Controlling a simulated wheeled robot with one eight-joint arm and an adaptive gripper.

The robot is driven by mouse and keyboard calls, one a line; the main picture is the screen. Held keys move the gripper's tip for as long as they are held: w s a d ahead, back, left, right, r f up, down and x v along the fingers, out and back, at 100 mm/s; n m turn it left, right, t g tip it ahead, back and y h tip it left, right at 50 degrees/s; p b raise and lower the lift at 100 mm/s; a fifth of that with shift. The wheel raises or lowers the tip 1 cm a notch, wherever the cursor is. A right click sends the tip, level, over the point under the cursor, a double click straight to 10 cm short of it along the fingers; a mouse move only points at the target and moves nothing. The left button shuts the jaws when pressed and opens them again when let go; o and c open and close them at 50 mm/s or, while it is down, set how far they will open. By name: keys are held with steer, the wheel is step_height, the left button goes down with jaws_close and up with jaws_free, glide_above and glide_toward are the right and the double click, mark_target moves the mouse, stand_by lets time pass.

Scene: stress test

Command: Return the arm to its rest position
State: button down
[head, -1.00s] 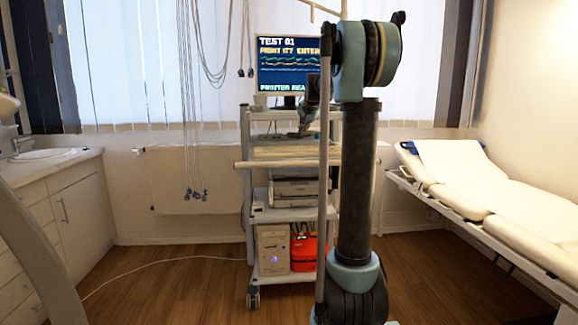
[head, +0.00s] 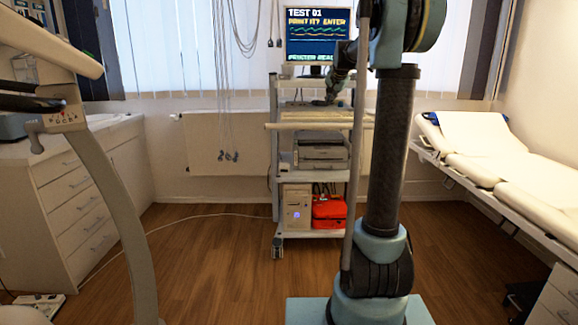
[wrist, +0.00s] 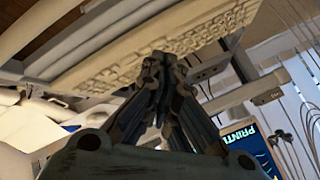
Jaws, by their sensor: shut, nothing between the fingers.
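My arm stands right of centre in the head view, with its dark upright link (head: 388,150) in front of the scene. My gripper (head: 322,103) shows small at the far end, over the upper part of the cart and below the monitor. In the wrist view my gripper's dark fingers (wrist: 160,62) are together at the tips, with nothing between them. A cream keyboard (wrist: 185,40) lies beyond the fingertips in the wrist view. I cannot tell whether the fingers touch it.
The white cart (head: 276,170) carries a monitor (head: 316,37), a printer (head: 320,152) and a red bag (head: 329,211). A padded couch (head: 480,165) stands right. White drawers (head: 82,205) and a curved pale frame (head: 125,215) stand left. Wooden floor (head: 215,255) is clear before the cart.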

steer(key=s+f+n+g, duration=0.1)
steer(key=s+f, duration=0.3)
steer(key=s, duration=0.6)
steer(key=s+f+n+g, duration=0.15)
steer(key=s+f, duration=0.35)
steer(key=s, duration=0.6)
steer(key=s+f+n+g, duration=0.15)
steer(key=s+f, duration=0.25)
steer(key=s, duration=0.6)
steer(key=s+f+n+g, duration=0.1)
steer(key=s+f+n, duration=0.1)
steer(key=s+f, duration=0.8)
steer(key=s+f+n+g+h, duration=0.1)
steer(key=s+f+n+g, duration=0.1)
steer(key=s+f, duration=0.8)
steer(key=s, duration=0.5)
steer(key=shift+w, duration=0.15)
steer(key=shift+w+f, duration=0.2)
steer(key=shift+w, duration=0.15)
